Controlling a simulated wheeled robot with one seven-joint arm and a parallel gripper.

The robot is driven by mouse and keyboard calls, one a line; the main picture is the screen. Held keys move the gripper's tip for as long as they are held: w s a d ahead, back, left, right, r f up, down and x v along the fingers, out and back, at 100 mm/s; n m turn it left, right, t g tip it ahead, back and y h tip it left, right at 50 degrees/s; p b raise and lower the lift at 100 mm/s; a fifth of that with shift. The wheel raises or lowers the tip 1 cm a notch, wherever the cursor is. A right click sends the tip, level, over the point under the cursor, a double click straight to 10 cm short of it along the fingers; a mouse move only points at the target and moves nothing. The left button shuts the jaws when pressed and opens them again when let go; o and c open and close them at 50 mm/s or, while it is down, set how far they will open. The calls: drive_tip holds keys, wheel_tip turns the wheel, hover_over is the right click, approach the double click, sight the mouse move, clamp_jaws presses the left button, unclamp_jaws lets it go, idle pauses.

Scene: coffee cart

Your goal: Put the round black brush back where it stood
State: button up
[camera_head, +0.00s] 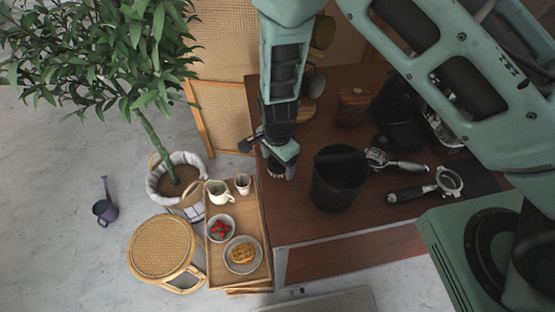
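My gripper (281,168) hangs from the arm over the left end of the dark wooden cart top (310,228). It is just left of a black cylindrical bin (338,192). A small dark piece (246,145) sticks out to the left of the gripper, past the cart's left edge. I cannot tell whether it is part of the gripper or the round black brush. The finger gap is too small and hidden to judge. I cannot make out the brush for certain anywhere else, and the arm hides part of the cart top.
Two portafilters (431,187) lie right of the bin, near dark machines (398,108). A wooden jar (353,106) stands behind. Left of the cart are a tray stand (258,276) with crockery and food, a rattan stool (162,247) and a potted plant (150,140).

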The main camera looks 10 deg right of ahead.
wheel_tip(320, 180, up, 12)
drive_tip(key=b, duration=0.3)
drive_tip(key=s+d+r+n, duration=0.3)
drive_tip(key=s+r+n, duration=0.4)
drive_tip(key=s+n, duration=0.3)
drive_tip(key=s+d+r+n, duration=0.2)
drive_tip(key=s+r+n, duration=0.5)
drive_tip(key=s+n, duration=0.2)
drive_tip(key=shift+s+d+r+n+y, duration=0.3)
drive_tip(key=shift+s+d+r+n, duration=0.1)
drive_tip(key=shift+s, duration=0.55)
wheel_tip(320, 180, down, 7)
drive_tip(key=b, duration=0.7)
